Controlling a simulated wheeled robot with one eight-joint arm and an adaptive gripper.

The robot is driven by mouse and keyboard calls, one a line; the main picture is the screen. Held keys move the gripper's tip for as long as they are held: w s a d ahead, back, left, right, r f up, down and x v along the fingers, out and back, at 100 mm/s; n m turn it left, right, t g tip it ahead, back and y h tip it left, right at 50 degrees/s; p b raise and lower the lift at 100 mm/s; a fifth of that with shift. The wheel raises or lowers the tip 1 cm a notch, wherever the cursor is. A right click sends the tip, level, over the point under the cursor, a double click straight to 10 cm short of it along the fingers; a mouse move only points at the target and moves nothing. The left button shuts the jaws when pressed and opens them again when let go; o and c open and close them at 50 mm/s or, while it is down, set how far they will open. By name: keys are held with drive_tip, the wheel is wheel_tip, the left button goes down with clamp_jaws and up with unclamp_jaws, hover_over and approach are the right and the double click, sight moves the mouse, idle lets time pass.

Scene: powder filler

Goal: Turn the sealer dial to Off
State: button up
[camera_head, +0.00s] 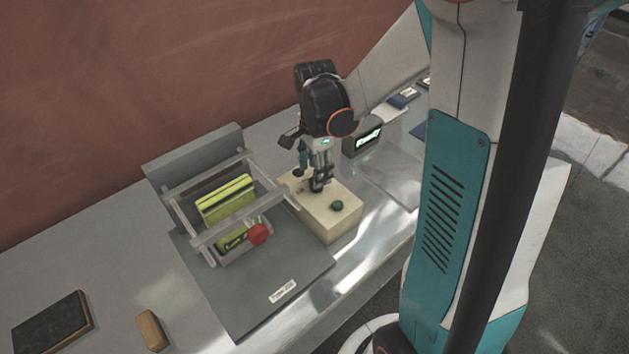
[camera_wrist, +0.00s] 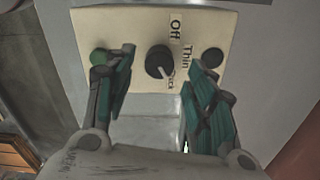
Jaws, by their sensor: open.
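The sealer dial (camera_wrist: 159,62) is a round black knob on a cream panel (camera_wrist: 138,22) in the wrist view. Labels reading Off, Thin and, partly hidden, Thick curve along its right side. A pale mark on the knob points down and right, towards the Thick label. My gripper (camera_head: 314,186) is over the top of the cream control box (camera_head: 341,225) in the head view. In the wrist view its two teal-padded fingers are spread apart, one on each side of the dial, with nothing between them touching the knob. The dial is hidden behind my gripper in the head view.
A green button (camera_head: 337,205) and a dark round button (camera_wrist: 212,58) flank the dial. The grey sealer base (camera_head: 250,298) with its frame, yellow-green packet (camera_head: 226,198) and red knob (camera_head: 258,234) stands left of the box. A small display (camera_head: 368,137) stands behind.

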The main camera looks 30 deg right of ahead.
drive_tip(key=shift+f+b, duration=0.4)
drive_tip(key=shift+f, duration=1.75)
drive_tip(key=c, duration=1.1)
